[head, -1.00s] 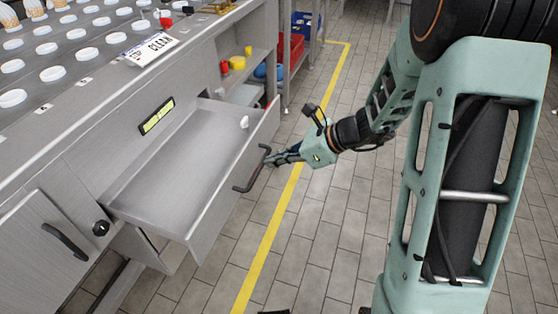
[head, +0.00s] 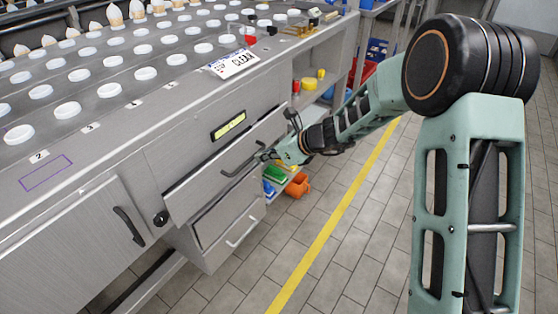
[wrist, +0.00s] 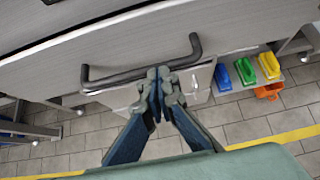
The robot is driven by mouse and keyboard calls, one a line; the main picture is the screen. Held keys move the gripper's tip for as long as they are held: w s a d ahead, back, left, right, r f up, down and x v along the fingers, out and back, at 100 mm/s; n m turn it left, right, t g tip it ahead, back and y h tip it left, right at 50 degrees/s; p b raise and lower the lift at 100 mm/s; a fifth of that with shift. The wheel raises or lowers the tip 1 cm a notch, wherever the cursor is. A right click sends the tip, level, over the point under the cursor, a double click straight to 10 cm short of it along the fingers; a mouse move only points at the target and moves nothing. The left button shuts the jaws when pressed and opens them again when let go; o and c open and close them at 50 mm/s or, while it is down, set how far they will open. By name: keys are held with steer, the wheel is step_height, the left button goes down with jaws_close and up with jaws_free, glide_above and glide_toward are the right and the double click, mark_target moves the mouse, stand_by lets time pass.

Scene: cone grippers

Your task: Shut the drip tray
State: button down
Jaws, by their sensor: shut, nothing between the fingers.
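The drip tray is a wide grey metal drawer in the counter. In the head view its front (head: 207,189) stands close to the cabinet face, a little proud of it, and its inside is barely visible. Its dark bar handle (head: 240,163) is on the front. My gripper (head: 269,156) is at the right end of that handle.
A lower drawer (head: 229,218) sits under the tray. A cabinet door (head: 85,250) and black knob (head: 161,218) are at left. The tiled floor is free around the yellow line (head: 340,211).

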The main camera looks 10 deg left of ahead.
steer(key=shift+w+a, duration=0.35)
steer(key=shift+a, duration=0.5)
